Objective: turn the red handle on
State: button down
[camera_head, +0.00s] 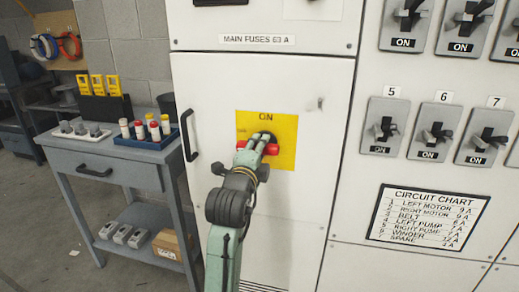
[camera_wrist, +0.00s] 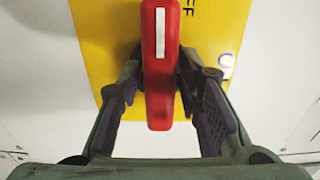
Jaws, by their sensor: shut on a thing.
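The red handle (camera_head: 271,149) lies roughly level across a yellow plate (camera_head: 286,128) on the white cabinet door. The plate has "ON" printed at its top. My gripper (camera_head: 259,143) covers the middle of the handle, and red shows on both sides of it. In the wrist view the red handle (camera_wrist: 160,30) carries a white stripe and runs up and down the picture. There my gripper (camera_wrist: 160,85) has a finger on each side, shut on the handle. The letters "FF" show on the plate beside the handle's upper end. The handle's pivot is hidden.
A grey bench (camera_head: 110,160) with a blue tray (camera_head: 148,137) of small bottles stands left of the cabinet. The door has a black pull (camera_head: 188,135). Several black toggle switches (camera_head: 385,128) and a circuit chart (camera_head: 428,217) are on the right panel.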

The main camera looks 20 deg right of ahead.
jog(key=shift+m+b, duration=0.4)
jog(key=shift+b, duration=0.1)
jog(key=m+b, duration=0.3)
jog(key=b, duration=0.1)
jog(key=shift+f+m, duration=0.1)
jog(key=shift+m, duration=0.3)
jog(key=m+b, duration=0.3)
jog(key=m, duration=0.1)
jog(key=m+b, duration=0.2)
jog(key=m, duration=0.3)
jog(key=shift+d+r+b, duration=0.1)
jog(key=shift+r+b, duration=0.2)
jog(key=shift+b, duration=0.1)
jog(key=shift+s+d+r+m+b, duration=0.1)
jog(key=shift+m+b, duration=0.35)
jog(key=shift+m, duration=1.75)
jog(key=c, duration=1.4)
grip_release()
